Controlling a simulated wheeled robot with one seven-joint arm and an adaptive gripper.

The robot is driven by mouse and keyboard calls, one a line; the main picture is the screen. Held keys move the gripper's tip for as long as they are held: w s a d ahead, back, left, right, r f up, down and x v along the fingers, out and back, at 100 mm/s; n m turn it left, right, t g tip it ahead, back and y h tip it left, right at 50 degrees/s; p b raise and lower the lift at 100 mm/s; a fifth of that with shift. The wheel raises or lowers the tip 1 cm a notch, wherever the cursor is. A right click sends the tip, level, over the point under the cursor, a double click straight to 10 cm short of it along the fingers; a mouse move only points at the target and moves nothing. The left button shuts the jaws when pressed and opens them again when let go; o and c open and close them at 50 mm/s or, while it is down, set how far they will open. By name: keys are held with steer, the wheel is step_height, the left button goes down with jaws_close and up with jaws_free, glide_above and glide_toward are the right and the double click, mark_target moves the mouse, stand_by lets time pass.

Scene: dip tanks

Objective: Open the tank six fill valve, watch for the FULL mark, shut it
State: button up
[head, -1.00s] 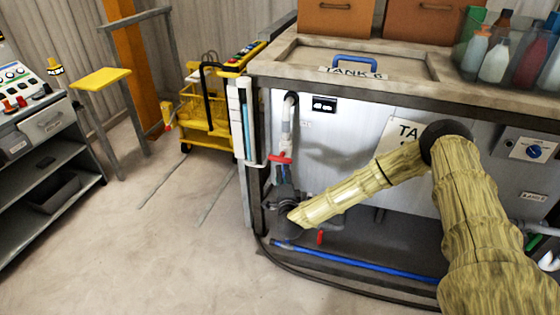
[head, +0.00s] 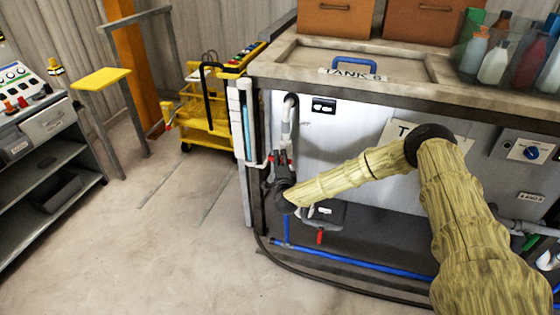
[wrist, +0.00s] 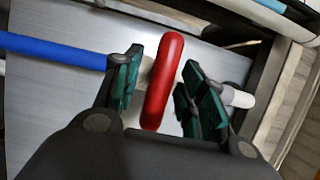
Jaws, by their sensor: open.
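The red valve handle (wrist: 164,82) lies between my gripper's two fingers in the wrist view, with gaps on both sides. My gripper (wrist: 161,66) is open around it. In the head view my gripper (head: 282,164) is at the pipe on the tank's left front and mostly hides the handle. The tank six lid (head: 405,62) carries a TANK 6 label (head: 352,75). An upright tube with pale blue in it (head: 247,134) is at the tank's left corner; any FULL mark is too small to read.
A second red handle (head: 320,237) sits lower, near a blue pipe (head: 360,262). A dial box (head: 530,149) is on the right of the tank front. A yellow cart (head: 208,110) stands behind left. The floor (head: 150,240) at left is clear.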

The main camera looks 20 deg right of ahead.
jaws_close()
steer(key=n+g+p, duration=0.1)
steer(key=n, duration=0.2)
steer(key=shift+a+r+n+g, duration=0.1)
steer(key=shift+n+g, duration=0.2)
steer(key=shift+n, duration=0.1)
steer(key=n+g+p, duration=0.1)
steer(key=n, duration=0.2)
steer(key=shift+n+g+h+p, duration=0.3)
steer(key=n+g+h+p, duration=0.1)
steer(key=n, duration=0.2)
steer(key=shift+g, duration=0.4)
steer(key=shift+n+g+h, duration=0.7)
steer(key=shift+n+h, duration=0.3)
steer(key=shift+n, duration=0.6)
steer(key=shift+f, duration=0.2)
